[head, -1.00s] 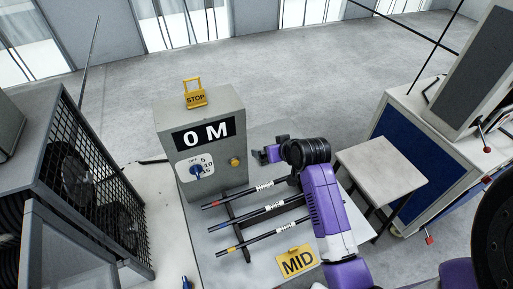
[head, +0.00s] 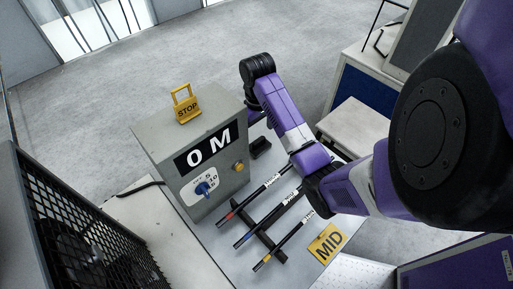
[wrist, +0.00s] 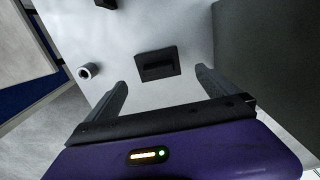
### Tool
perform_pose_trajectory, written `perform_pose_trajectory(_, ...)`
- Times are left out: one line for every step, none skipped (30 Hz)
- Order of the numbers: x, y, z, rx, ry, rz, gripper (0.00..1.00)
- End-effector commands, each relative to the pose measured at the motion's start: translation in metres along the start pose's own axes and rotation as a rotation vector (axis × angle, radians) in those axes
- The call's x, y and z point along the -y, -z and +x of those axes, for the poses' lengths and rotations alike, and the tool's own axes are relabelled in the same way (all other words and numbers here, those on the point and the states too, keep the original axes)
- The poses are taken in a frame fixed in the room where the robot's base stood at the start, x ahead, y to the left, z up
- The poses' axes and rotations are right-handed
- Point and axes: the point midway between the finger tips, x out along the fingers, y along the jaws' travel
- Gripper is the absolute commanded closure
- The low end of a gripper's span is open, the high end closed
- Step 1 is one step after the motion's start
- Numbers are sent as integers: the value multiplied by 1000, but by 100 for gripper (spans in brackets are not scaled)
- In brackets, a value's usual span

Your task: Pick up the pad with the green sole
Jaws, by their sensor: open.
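A dark block (wrist: 158,64), perhaps the pad, lies on the pale table top in the wrist view. No green shows on it, so its sole is hidden or cannot be told. A black block (head: 260,147), which looks like the same thing, sits right of the grey control box in the head view. My gripper (wrist: 163,80) is open and empty. Its two fingers point toward the block, which shows between and just beyond the fingertips, apparently untouched. In the head view the fingers are hidden behind the control box.
Several black rods (head: 262,205) rest on a dark rack, near a yellow MID sign (head: 327,243). A small white cylinder (wrist: 86,71) stands left of the block. A dark wall (wrist: 268,60) borders the right.

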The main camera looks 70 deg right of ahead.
Motion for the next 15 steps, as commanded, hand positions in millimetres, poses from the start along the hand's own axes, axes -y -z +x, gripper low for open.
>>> perform_pose_trajectory(0,0,5,-1,0,0,2)
perform_pose_trajectory(0,0,6,-1,0,0,2)
perform_pose_trajectory(0,0,7,-1,0,0,2)
perform_pose_trajectory(0,0,8,-2,0,0,2)
perform_pose_trajectory(0,-1,9,-2,0,1,2)
perform_pose_trajectory(0,-1,12,-2,0,1,2)
perform_pose_trajectory(0,-2,15,-2,0,1,2)
perform_pose_trajectory(-1,-2,18,-2,0,1,2)
perform_pose_trajectory(-1,-3,23,-2,0,1,2)
perform_pose_trajectory(-1,-4,27,-2,0,1,2)
perform_pose_trajectory(-2,-4,31,-2,0,2,2)
perform_pose_trajectory(-2,-6,36,-2,0,1,2)
perform_pose_trajectory(-2,-6,40,-2,0,1,2)
perform_pose_trajectory(-2,-7,41,-1,1,1,2)
perform_pose_trajectory(-2,-7,45,2,1,1,2)
